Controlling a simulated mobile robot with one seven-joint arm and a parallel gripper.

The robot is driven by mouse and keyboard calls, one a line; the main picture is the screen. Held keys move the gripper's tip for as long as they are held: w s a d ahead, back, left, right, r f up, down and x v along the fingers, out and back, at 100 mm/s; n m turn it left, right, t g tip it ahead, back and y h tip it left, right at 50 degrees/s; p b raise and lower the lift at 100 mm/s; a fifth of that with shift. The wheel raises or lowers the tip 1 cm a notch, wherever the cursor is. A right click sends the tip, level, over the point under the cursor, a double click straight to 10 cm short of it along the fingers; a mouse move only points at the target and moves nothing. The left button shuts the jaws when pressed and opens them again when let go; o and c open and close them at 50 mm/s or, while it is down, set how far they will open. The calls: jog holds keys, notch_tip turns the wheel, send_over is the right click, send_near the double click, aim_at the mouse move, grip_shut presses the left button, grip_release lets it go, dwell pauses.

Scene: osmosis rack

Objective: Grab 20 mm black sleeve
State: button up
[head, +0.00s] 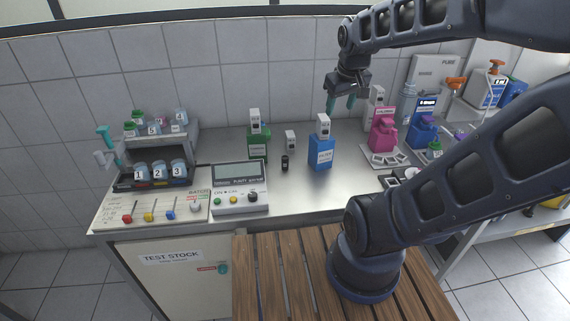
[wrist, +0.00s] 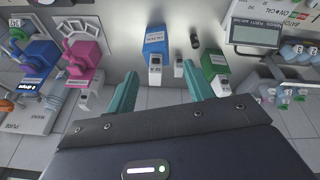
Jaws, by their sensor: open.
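A small black cylinder (head: 285,162), which looks like the black sleeve, stands upright on the metal counter between the green box and the blue box. It also shows in the wrist view (wrist: 195,39), beyond my fingertips and right of the blue box. Its size marking is too small to read. My gripper (head: 341,103) is open and empty, with teal fingers, raised above the counter at the back. It is to the right of the black cylinder and higher.
A blue box (head: 321,152) and a green box (head: 258,145), each with a white top piece, flank the cylinder. A small white block (head: 290,140) stands behind it. A meter (head: 240,188) is at left. Pink jug (head: 383,132) stands right. Counter in front of the cylinder is clear.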

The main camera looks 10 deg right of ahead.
jog(key=w+a+f+n+g, duration=0.2)
jog(key=w+a+f+n, duration=0.4)
jog(key=w+f+n, duration=0.3)
jog(key=n+g, duration=0.2)
jog(key=n, duration=0.3)
send_over(285, 157)
jog(key=f, duration=1)
jog(key=shift+s+d, duration=0.15)
jog(key=shift+d, duration=0.2)
jog(key=shift+a+f+n, duration=0.3)
jog(key=shift+f, duration=5.55)
jog(key=c, duration=1)
jog(key=shift+r, duration=0.1)
